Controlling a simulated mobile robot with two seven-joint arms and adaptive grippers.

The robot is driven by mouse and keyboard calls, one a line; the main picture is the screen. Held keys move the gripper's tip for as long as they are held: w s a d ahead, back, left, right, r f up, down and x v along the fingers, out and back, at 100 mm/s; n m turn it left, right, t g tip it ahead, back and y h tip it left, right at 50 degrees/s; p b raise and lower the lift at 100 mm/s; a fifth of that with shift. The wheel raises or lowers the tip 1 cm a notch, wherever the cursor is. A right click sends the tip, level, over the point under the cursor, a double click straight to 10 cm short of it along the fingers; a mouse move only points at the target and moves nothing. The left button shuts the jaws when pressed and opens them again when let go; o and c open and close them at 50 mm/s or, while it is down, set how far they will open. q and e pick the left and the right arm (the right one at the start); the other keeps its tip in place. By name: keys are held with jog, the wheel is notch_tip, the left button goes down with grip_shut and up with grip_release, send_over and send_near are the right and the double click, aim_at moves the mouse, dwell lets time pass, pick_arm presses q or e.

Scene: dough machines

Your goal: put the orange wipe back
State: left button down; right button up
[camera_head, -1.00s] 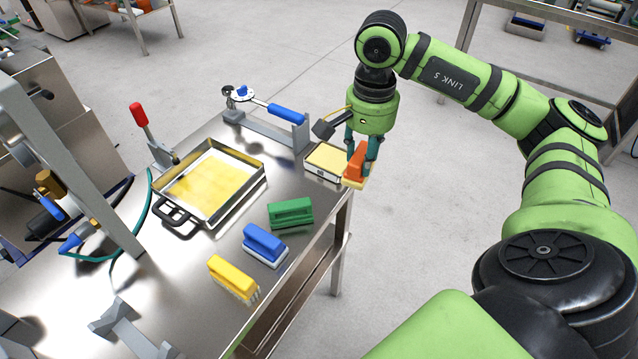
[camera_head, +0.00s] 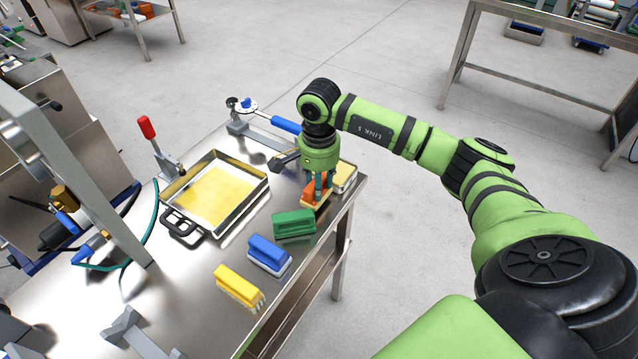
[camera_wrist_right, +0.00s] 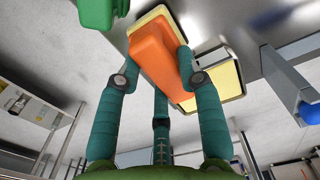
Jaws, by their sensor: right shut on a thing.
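The orange wipe (camera_head: 314,195) has an orange handle on a pale yellow base. My right gripper (camera_head: 322,185) is shut on its handle, low over the steel table near its right edge, just behind the green brush. In the right wrist view the orange wipe (camera_wrist_right: 160,55) sits between the teal fingers of the gripper (camera_wrist_right: 158,75). Whether its base touches the table cannot be told. My left gripper is not in view.
A green brush (camera_head: 294,224), a blue brush (camera_head: 269,255) and a yellow brush (camera_head: 238,287) stand in a row along the table edge. A tray with yellow contents (camera_head: 262,187) lies to the left. A small yellow-topped box (camera_head: 345,174) is partly hidden behind the gripper.

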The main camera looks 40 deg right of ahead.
jog(key=shift+f, duration=0.8)
jog(key=shift+f, duration=0.2)
jog(key=o, duration=1)
jog(key=shift+r, duration=0.45)
notch_tip(320, 180, up, 12)
jog(key=shift+f+b, duration=0.25)
jog(key=shift+b, duration=1)
